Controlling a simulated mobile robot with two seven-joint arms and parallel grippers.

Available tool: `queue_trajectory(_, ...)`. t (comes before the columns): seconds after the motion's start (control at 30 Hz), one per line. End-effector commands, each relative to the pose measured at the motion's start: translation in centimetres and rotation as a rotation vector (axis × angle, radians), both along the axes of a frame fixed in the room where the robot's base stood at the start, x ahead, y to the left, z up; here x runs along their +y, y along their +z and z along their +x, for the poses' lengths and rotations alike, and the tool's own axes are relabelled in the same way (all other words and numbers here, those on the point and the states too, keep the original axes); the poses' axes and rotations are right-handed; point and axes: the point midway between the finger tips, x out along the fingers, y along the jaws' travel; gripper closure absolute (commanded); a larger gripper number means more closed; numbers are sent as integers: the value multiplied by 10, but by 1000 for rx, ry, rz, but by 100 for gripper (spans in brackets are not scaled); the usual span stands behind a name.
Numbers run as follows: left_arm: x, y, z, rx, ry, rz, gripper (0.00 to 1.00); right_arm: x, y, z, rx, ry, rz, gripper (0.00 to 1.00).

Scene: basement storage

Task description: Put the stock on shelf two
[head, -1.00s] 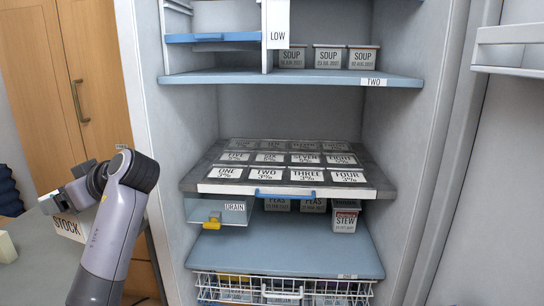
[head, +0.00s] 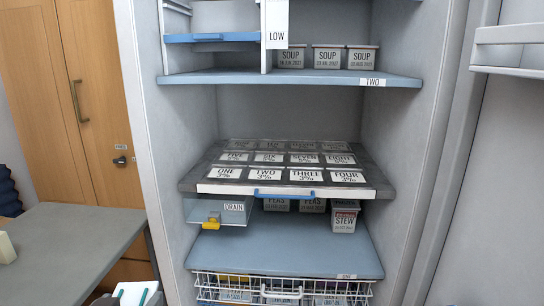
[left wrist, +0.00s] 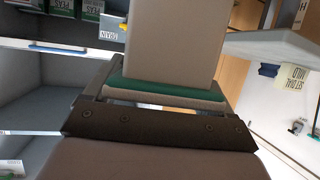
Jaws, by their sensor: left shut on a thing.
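Shelf two (head: 330,78) is the pale blue shelf with the TWO label, high in the open cabinet. Three soup tubs (head: 327,57) stand on its right part; a divider with a LOW tag stands left of them. My left gripper (head: 135,294) shows only in part at the bottom left edge, by a pale piece with teal edges. In the left wrist view my left gripper (left wrist: 165,95) is shut on a plain beige-grey box (left wrist: 180,40), the stock; its label is turned away. The gripper is low, outside the cabinet's left side. My right gripper is out of view.
Below shelf two, a dark tray (head: 203,180) with several numbered labels juts out. Under it are a drain box (head: 215,212), peas tubs and a stew tub (head: 344,218). A wire basket (head: 283,289) is lowest. A grey table (head: 70,245) is at left.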

Motion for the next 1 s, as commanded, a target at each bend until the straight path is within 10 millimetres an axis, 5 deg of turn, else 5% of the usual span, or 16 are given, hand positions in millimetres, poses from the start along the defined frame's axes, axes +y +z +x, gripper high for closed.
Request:
queue_trajectory(0.2,-29,-3,-33,-4,-142,1,65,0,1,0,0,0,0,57)
queue_trajectory(1.0,-26,122,-28,-5,-128,3,65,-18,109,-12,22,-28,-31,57)
